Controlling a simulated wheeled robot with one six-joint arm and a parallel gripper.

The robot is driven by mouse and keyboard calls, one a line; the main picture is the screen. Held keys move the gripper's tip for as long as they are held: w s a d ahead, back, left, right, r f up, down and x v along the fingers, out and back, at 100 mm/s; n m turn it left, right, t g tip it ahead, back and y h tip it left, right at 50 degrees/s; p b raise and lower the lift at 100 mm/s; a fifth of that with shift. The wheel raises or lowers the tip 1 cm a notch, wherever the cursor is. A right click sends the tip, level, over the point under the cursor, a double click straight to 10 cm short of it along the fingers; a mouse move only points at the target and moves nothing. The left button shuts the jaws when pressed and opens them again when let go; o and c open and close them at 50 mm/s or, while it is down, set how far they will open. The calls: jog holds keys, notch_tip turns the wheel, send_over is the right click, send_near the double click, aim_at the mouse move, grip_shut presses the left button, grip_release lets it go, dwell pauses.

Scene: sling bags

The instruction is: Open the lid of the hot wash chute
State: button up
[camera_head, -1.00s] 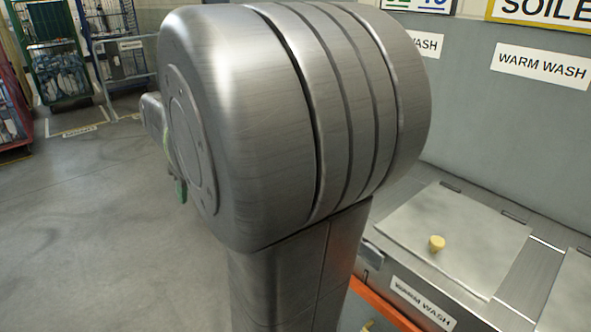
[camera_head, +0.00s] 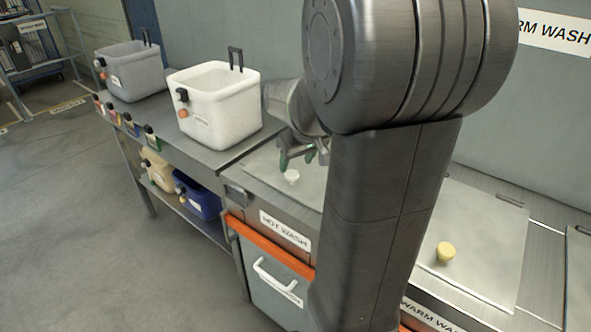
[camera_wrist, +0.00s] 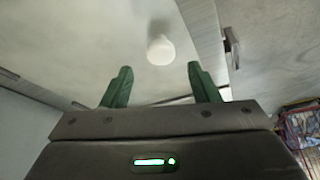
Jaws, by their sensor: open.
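The hot wash chute carries a "HOT WASH" label (camera_head: 286,230) on its front. Its flat metal lid (camera_head: 262,172) is closed on top, partly hidden behind my arm. A white round knob (camera_head: 292,177) stands on the lid. My gripper (camera_head: 303,158) is above the knob, apart from it, with green fingers open and empty. In the wrist view the white knob (camera_wrist: 160,50) lies beyond the gap between the two green fingertips of my gripper (camera_wrist: 159,72), with lid surface (camera_wrist: 90,40) around it.
The warm wash lid (camera_head: 480,235) with a yellow knob (camera_head: 446,252) is to the right. A white bin (camera_head: 215,110) and a grey bin (camera_head: 133,75) stand on the counter to the left.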

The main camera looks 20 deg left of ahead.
aim_at(292, 173)
jog(key=x, duration=0.5)
jog(key=shift+s, duration=0.1)
grip_shut()
jog(key=shift+r, duration=0.2)
